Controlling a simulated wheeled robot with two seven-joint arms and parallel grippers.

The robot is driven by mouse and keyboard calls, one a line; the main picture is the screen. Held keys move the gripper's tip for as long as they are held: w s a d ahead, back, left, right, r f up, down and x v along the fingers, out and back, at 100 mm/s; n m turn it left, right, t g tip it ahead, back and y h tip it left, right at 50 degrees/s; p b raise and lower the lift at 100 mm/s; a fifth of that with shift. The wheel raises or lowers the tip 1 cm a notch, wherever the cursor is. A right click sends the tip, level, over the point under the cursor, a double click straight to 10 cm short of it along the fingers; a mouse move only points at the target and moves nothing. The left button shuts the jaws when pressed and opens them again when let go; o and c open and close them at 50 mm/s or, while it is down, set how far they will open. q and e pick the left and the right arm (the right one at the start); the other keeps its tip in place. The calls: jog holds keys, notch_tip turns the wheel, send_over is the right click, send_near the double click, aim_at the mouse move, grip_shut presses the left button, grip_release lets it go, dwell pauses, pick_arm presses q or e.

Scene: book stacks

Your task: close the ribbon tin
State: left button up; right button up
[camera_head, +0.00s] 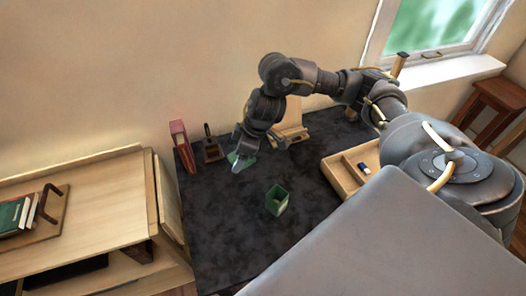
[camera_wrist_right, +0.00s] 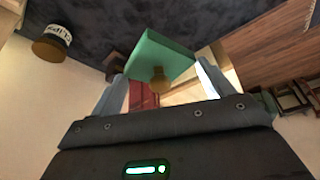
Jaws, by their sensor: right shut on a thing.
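The ribbon tin (camera_head: 277,200) is a green, square, open-topped box standing on the dark mat in the head view. Its top is uncovered. A flat green lid (camera_head: 238,160) with a brass-coloured knob is behind it and to its left. My right gripper (camera_head: 243,150) is shut on the lid, apart from the tin. The lid also shows in the right wrist view (camera_wrist_right: 160,52), between the two fingertips, knob towards the camera. How far the lid is above the mat is hard to tell. My left gripper is not in view.
Red books (camera_head: 181,146) and a small dark stand (camera_head: 212,150) are at the back left. A wooden stand (camera_head: 291,130) is behind my right arm. A wooden tray (camera_head: 337,179) lies to the right. The mat (camera_head: 225,225) around the tin is clear.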

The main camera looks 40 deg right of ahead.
jog(key=s+a+r+n, duration=0.1)
jog(key=s+a+r, duration=0.2)
jog(key=r, duration=0.4)
jog(key=shift+s+a+n+g, duration=0.3)
jog(key=shift+s+a+n, duration=0.1)
jog(key=shift+a, duration=0.15)
jog(key=shift+r, duration=0.1)
